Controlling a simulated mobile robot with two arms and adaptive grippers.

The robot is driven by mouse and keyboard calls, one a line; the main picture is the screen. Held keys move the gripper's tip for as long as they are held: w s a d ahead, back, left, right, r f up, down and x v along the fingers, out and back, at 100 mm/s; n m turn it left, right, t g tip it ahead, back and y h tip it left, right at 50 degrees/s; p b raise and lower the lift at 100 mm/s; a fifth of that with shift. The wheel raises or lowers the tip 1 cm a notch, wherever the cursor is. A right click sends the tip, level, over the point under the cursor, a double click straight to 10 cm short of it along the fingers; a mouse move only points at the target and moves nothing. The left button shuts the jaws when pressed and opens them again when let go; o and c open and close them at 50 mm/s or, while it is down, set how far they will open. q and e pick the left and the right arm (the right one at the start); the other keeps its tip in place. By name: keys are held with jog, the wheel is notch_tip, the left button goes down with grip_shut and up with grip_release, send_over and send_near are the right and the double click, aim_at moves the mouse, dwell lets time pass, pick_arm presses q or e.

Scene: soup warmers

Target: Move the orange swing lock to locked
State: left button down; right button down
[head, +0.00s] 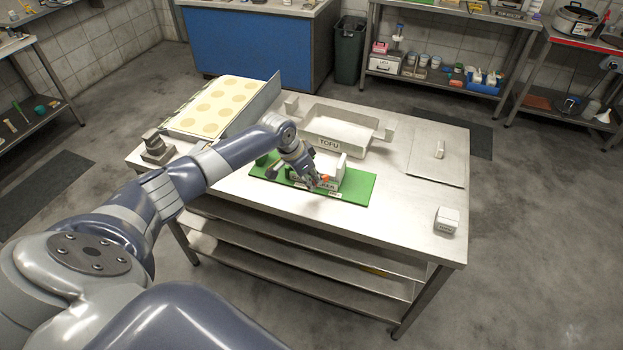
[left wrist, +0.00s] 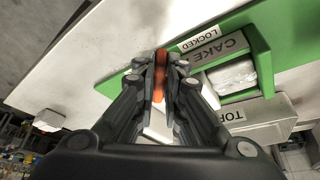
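The orange swing lock (head: 325,179) is at the front of the green board (head: 354,190) on the table. My left gripper (head: 314,184) reaches down to it. In the left wrist view, the orange lock (left wrist: 158,88) fills the narrow gap between the fingertips of my left gripper (left wrist: 160,68), which look closed on it from both sides. A white "LOCKED" label (left wrist: 199,39) lies beside the fingertips, next to a "CAKE" label (left wrist: 222,47). The fingers hide part of the lock, so its exact angle is hard to tell. My right gripper is not in view.
A metal "TOFU" tray (head: 341,130) stands behind the board. A tray of pale rounds (head: 215,106) is at the back left. The table right of the board is mostly clear.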

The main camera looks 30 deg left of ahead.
pick_arm(q)
jog(key=shift+w+a+f+m+b, duration=0.15)
jog(key=shift+m+b, duration=0.15)
jog(key=shift+b, duration=0.15)
jog(key=shift+w+a+m+h+b, duration=0.1)
jog(key=shift+a+m+h+b, duration=0.25)
jog(key=shift+m+b, duration=0.35)
jog(key=m+b, duration=0.1)
jog(key=b, duration=0.1)
jog(key=w+a+m+g+h+b, duration=0.1)
jog(key=m+b, duration=0.1)
jog(key=b, duration=0.1)
jog(key=shift+w+a+m+g+h+b, duration=0.1)
jog(key=shift+w+m+g+h+b, duration=0.1)
jog(key=shift+m+b, duration=0.45)
jog(key=shift+w+a+m+g+h+b, duration=0.1)
jog(key=shift+w+m+g+b, duration=0.1)
jog(key=shift+m+b, duration=0.45)
jog(key=c, duration=1.7)
grip_release()
jog(key=shift+r, duration=0.2)
